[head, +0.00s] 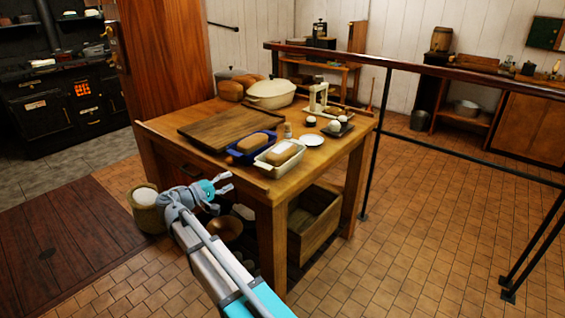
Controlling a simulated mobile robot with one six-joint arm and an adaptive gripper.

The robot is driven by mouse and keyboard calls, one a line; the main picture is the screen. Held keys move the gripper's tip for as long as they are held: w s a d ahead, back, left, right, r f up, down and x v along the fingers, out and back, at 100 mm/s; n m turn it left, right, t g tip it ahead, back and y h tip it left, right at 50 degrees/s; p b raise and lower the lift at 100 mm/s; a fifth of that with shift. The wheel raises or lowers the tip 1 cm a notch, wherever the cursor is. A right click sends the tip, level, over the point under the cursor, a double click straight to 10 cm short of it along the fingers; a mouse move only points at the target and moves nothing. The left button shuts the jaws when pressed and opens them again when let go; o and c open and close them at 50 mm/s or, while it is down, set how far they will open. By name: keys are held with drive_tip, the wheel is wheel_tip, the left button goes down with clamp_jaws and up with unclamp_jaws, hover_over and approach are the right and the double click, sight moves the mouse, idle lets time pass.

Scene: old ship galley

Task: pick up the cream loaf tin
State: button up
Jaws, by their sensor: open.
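The cream loaf tin (264,167) stands near the front edge of the wooden table, with a brown loaf (281,153) in it. Its long side runs slantwise toward the back right. A blue loaf tin (238,157) with another loaf stands close beside it on the left. My gripper (229,183) is open and empty. In the picture it shows left of and a little below the cream tin, in front of the table's front side. I see no contact with the tin.
On the table (160,137) are a dark board (225,127), a small jar (287,130), a white saucer (312,140), a dark tray with eggs (345,130) and a cream lidded dish (270,95). A railing (378,130) stands right of the table. A pale-topped bucket (146,215) is on the floor left.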

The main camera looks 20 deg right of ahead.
sight(261, 167)
drive_tip(key=shift+x, duration=4.3)
drive_tip(key=shift+x, duration=2.65)
drive_tip(key=shift+c, duration=0.2)
clamp_jaws()
